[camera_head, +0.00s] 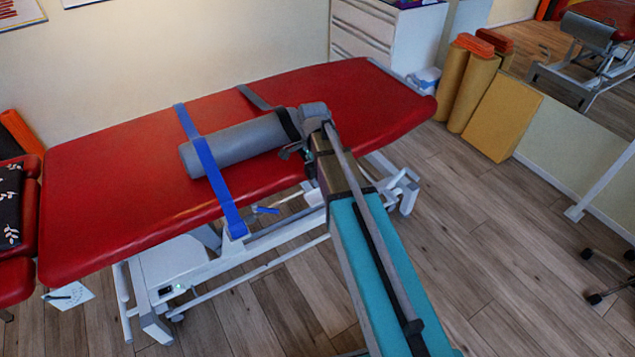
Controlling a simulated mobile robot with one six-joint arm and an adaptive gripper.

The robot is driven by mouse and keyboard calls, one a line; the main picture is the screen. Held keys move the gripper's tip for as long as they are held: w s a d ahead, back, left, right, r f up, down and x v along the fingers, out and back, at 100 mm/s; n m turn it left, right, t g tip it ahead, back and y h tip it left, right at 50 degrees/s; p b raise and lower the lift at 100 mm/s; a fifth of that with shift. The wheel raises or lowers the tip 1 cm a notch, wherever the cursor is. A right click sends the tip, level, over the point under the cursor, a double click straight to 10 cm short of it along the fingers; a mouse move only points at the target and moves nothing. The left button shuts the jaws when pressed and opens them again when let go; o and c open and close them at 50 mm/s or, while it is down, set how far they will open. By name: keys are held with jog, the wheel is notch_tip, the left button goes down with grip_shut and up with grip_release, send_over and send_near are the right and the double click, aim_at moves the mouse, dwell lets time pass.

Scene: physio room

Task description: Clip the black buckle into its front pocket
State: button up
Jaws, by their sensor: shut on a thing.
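A dark strap (288,124) crosses the right part of the grey bolster (235,145) on the red treatment table (110,190). It runs down to my gripper (291,152), at the bolster's near right side. My gripper is shut at the strap's near end, where the black buckle is. The buckle is too small and too covered by the dark fingers to make out its outline. The front pocket cannot be made out; my arm hides part of the table's near edge there.
A blue strap (208,160) crosses the bolster's left part and hangs over the near edge. Yellow rolls (474,90) and a yellow block (502,115) stand at the right wall. A white drawer unit (362,30) stands behind. Wooden floor at the right is mostly clear.

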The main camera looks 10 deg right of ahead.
aim_at(316, 198)
jog(key=shift+w+d+f+b, duration=0.1)
jog(key=shift+d+f+b, duration=0.1)
jog(key=shift+f+b, duration=0.4)
jog(key=shift+d+f+b, duration=0.15)
jog(key=shift+f+b, duration=0.1)
jog(key=shift+f, duration=0.55)
jog(key=shift+f, duration=0.1)
jog(key=shift+f+b, duration=4.15)
jog(key=shift+b, duration=0.15)
jog(key=o, duration=1.3)
jog(key=shift+c, duration=0.2)
